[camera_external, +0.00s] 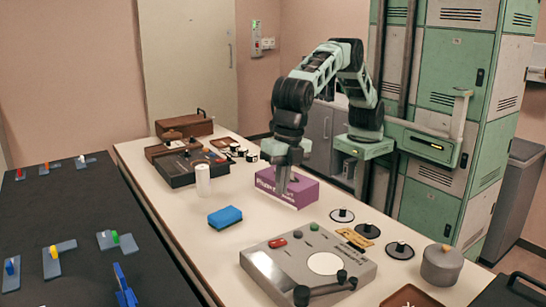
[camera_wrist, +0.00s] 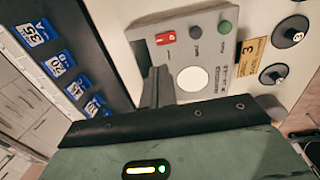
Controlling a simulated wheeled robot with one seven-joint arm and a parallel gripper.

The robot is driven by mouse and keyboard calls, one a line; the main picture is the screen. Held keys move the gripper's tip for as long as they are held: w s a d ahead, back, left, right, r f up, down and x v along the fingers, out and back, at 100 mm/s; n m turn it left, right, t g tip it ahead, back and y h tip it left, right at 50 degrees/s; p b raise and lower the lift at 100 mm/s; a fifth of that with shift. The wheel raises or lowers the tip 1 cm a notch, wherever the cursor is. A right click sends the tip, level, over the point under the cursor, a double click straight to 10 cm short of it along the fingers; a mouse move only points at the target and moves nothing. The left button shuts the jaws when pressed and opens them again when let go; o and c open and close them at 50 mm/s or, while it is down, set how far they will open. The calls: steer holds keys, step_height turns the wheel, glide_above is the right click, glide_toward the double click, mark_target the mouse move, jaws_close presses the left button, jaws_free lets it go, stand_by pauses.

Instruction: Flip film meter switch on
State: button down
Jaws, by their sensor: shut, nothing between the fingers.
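A grey metal device (camera_external: 300,262), likely the film meter, lies on the near part of the white table. It carries a red switch (camera_external: 277,243), a small green knob (camera_external: 314,227), a round white dial and black knobs. In the wrist view the red switch (camera_wrist: 165,38) and green knob (camera_wrist: 225,27) show along the device's upper side; whether the switch is on or off I cannot tell. My gripper (camera_external: 284,188) is shut and empty, pointing down above the table in front of the purple box (camera_external: 300,184). In the wrist view my gripper (camera_wrist: 157,85) overlaps the device's left side.
A blue sponge (camera_external: 225,218) and a white cylinder (camera_external: 203,180) stand left of my gripper. Black reels (camera_external: 398,250), an orange tag (camera_external: 355,237) and a grey canister (camera_external: 441,264) lie right of the device. Blue labelled cards (camera_wrist: 64,64) show in the wrist view.

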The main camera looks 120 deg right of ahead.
mark_target(274, 243)
steer(key=f, duration=0.4)
steer(key=w+f+p, duration=0.1)
steer(key=f, duration=0.8)
steer(key=shift+w+f, duration=0.2)
steer(key=shift+w, duration=0.2)
steer(key=shift+w+f+p, duration=0.15)
steer(key=shift+f+p, duration=0.05)
steer(key=shift+p, duration=0.1)
